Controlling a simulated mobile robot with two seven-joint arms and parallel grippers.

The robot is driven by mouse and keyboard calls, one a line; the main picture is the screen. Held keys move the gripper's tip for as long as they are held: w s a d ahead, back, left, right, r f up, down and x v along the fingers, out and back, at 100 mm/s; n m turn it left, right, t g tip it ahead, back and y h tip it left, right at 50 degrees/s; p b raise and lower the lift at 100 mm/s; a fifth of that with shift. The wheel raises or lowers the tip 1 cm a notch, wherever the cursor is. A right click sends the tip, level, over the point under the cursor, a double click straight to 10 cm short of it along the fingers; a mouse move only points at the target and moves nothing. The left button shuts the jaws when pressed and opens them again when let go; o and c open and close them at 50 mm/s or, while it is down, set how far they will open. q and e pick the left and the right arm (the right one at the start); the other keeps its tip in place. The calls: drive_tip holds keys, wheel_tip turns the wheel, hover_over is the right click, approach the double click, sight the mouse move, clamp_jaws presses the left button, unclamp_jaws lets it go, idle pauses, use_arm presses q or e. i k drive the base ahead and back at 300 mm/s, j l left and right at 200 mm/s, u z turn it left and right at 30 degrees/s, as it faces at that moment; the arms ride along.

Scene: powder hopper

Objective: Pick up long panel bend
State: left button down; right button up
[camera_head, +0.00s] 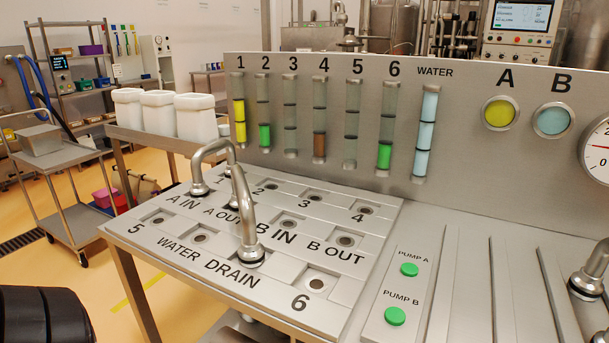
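Two curved steel pipe bends stand upright on the panel. One bend (207,150) rises near A IN and port 1, at the panel's back left. The other bend (243,200) rises from a port by DRAIN and arches toward the back, so its far end is hard to make out. A third steel bend (592,272) stands at the right edge, partly cut off by the frame. Which of them is the long panel bend is not marked. Neither my left nor my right gripper is in view.
The flat steel panel (185,262) has several open ports. Green PUMP A (409,269) and PUMP B (395,316) buttons are on its right. Behind stands an upright board (461,120) with level tubes. White containers (196,117) stand at the back left; a cart (62,160) is further left.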

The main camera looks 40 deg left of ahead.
sight(250, 252)
drive_tip(key=u, duration=1.7)
drive_tip(key=i+j+z, duration=0.1)
drive_tip(key=j, duration=0.55)
